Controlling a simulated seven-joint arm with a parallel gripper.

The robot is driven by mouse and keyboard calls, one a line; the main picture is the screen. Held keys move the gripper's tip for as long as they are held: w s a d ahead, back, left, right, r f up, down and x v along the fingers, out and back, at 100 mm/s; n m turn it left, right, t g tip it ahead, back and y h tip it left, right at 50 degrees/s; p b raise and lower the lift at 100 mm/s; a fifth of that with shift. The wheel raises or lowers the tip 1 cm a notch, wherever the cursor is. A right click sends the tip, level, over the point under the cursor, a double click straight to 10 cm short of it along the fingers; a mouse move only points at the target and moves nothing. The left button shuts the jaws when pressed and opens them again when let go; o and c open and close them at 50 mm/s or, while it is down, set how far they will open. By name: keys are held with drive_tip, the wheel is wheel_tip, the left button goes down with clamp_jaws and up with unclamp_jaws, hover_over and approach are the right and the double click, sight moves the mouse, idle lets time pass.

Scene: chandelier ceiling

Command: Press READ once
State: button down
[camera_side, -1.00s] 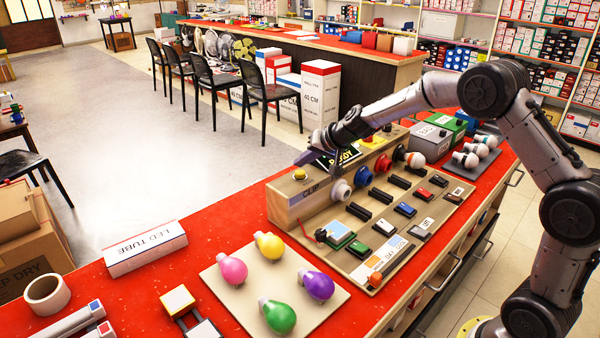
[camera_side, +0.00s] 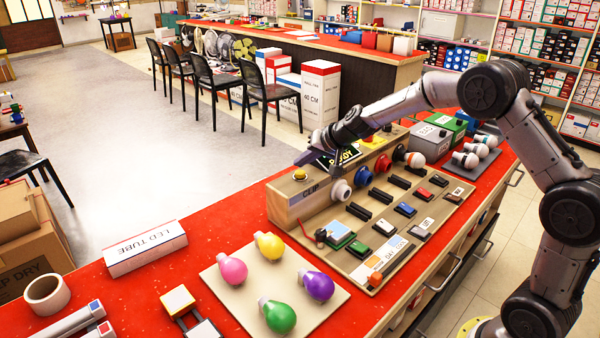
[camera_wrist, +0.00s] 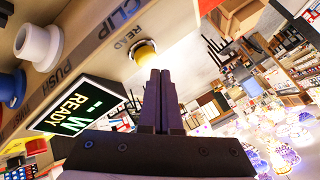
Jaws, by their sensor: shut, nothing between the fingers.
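The yellow READ button (camera_side: 300,174) sits on top of the wooden tester box (camera_side: 284,205), at its left end. It also shows in the wrist view (camera_wrist: 145,52), in a pale ring beside the printed word READ. My gripper (camera_side: 301,159) is shut and empty, its fingertips just above the button in the side view. In the wrist view my fingertips (camera_wrist: 161,73) are close beside the button; I cannot tell whether they touch it. A dark display (camera_wrist: 66,108) shows dashes, a W and READY in green. In the side view my gripper partly hides this display (camera_side: 346,155).
A tray (camera_side: 212,266) with several coloured bulbs lies at front left. A LED TUBE box (camera_side: 145,248) lies further left on the red counter.

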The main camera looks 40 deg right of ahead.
sight(303, 174)
drive_tip(key=shift+f, duration=0.2)
drive_tip(key=shift+f, duration=0.2)
drive_tip(key=shift+f, duration=0.5)
idle(0.9)
drive_tip(key=shift+r, duration=0.85)
drive_tip(key=shift+r, duration=0.1)
drive_tip(key=shift+r, duration=2.4)
